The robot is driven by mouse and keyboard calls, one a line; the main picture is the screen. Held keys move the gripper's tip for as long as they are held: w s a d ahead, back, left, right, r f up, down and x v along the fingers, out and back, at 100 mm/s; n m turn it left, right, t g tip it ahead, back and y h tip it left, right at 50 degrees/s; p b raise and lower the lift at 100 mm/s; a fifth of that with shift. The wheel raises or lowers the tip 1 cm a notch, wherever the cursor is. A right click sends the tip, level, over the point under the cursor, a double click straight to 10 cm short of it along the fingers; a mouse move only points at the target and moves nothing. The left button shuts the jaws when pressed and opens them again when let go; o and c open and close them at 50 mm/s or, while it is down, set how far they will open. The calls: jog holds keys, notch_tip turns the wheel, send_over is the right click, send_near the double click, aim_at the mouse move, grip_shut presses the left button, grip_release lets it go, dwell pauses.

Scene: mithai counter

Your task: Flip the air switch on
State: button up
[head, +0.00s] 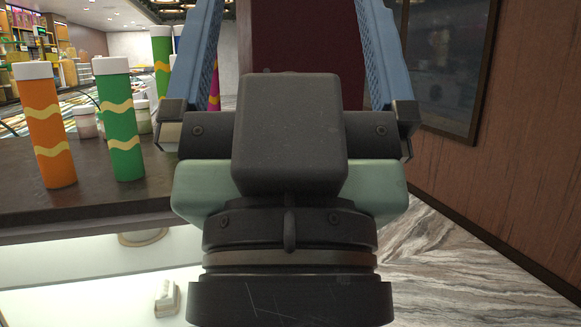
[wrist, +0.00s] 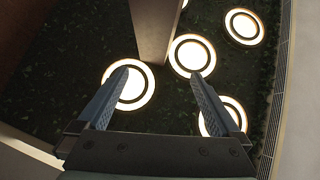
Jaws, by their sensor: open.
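My gripper (head: 288,25) fills the middle of the head view, seen from behind. Its two blue fingers point up and stand wide apart, with nothing between them. It also shows in the wrist view (wrist: 158,72), open and empty, with both fingertips against the ceiling. I cannot make out the air switch in either view. A dark red upright panel or pillar (head: 309,45) stands beyond the fingers, and my gripper body hides its lower part. A brown upright block (wrist: 155,25) appears ahead of the fingertips in the wrist view; I cannot tell whether they touch.
A dark counter (head: 100,200) on the left holds an orange tube (head: 50,125), a green tube (head: 118,120) and several more containers. A framed dark glass panel (head: 440,65) hangs on the brown right wall (head: 535,130). Marbled floor (head: 470,270) is clear at lower right.

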notch_tip(320, 180, up, 10)
jog(key=p, duration=0.7)
